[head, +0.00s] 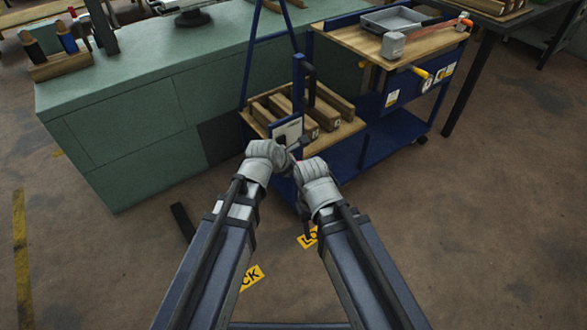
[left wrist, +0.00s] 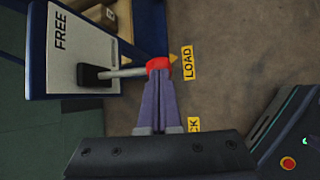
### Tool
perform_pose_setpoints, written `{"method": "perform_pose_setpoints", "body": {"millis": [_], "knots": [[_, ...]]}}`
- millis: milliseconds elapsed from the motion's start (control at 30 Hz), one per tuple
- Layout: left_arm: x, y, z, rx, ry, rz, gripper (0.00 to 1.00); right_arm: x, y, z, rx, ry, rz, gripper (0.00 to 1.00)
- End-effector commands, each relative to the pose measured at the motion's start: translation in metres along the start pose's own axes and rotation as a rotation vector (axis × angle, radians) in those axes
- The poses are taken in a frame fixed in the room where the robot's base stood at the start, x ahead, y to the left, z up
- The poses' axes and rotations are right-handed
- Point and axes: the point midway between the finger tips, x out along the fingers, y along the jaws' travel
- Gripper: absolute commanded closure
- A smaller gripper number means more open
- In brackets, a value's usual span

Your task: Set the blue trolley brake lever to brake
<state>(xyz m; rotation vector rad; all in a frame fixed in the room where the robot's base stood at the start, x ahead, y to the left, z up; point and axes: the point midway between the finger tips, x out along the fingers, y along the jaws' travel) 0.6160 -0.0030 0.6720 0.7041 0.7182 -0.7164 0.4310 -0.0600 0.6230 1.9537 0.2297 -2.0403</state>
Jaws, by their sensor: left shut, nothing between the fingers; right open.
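The brake lever shows in the left wrist view as a grey rod with a red knob (left wrist: 158,64), coming out of a black pivot on a white panel (left wrist: 85,55) marked FREE. In the head view the panel (head: 287,132) is on a post of the blue trolley (head: 270,120), and my wrists partly hide the lever. My left gripper (left wrist: 158,80) is shut and empty, its fingertips right at the red knob; whether they touch it is unclear. My right gripper (head: 300,165) is open beside the left one; its fingertips are hard to make out.
The blue trolley's wooden deck (head: 344,130) holds several wooden blocks. A blue cart with a wooden top (head: 355,40) stands behind it. A green cabinet (head: 130,95) stands at the left.

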Motion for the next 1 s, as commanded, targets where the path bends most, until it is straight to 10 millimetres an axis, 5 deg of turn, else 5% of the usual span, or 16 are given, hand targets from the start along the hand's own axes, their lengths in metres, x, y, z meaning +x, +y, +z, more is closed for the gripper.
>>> {"method": "perform_pose_setpoints", "body": {"millis": [100, 1000], "knots": [[0.013, -0.004, -0.009, -0.005, 0.0, -0.003, 1.0, 0.016, -0.001, -0.001, 0.0, 0.0, 0.001, 0.5], [-0.004, 0.003, 0.002, -0.008, 0.0, -0.006, 1.0, -0.005, 0.001, 0.001, 0.0, 0.0, 0.002, 0.5]]}}
